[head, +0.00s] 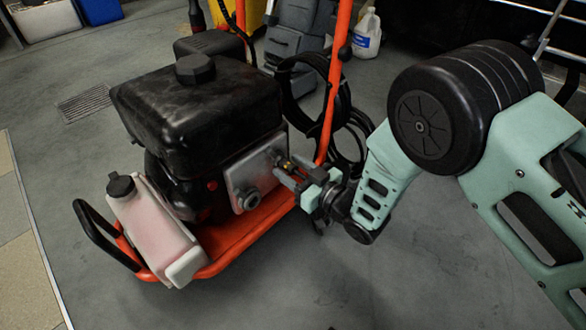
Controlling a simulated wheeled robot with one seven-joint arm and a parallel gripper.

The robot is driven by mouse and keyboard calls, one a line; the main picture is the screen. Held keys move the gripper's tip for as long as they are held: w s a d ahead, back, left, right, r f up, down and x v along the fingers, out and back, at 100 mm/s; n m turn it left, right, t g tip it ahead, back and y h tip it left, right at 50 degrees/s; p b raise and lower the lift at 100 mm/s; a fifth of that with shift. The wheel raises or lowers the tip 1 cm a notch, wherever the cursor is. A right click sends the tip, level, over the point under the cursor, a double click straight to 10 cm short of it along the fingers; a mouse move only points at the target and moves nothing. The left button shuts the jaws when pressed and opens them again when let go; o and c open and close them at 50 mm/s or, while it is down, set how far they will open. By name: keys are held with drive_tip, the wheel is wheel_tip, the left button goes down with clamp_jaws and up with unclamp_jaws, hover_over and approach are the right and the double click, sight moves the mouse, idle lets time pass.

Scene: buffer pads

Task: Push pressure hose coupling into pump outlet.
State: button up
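The pressure washer's pump (246,176) is a silver-grey block on the right side of the black engine (200,105), above an orange frame. My gripper (287,170) is at the pump's right side, pointing left toward it. A small brass-coloured piece (286,163), which looks like the hose coupling, shows between or just beyond the fingertips. I cannot tell whether the fingers press on it or whether it touches the pump. The outlet opening is not clearly visible behind the fingers. A round grey fitting (248,200) sits lower on the pump's front.
A black hose (345,122) hangs in coils by the orange handle (334,90), close behind my gripper. A white tank (153,229) is at the front left. A white jug (367,34) and grey cases (292,42) stand behind. The floor in front is clear.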

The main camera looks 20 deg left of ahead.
drive_tip(key=p+v, duration=0.8)
drive_tip(key=v, duration=0.9)
drive_tip(key=shift+d, duration=0.25)
drive_tip(key=shift+s+f, duration=0.1)
drive_tip(key=shift+s, duration=0.05)
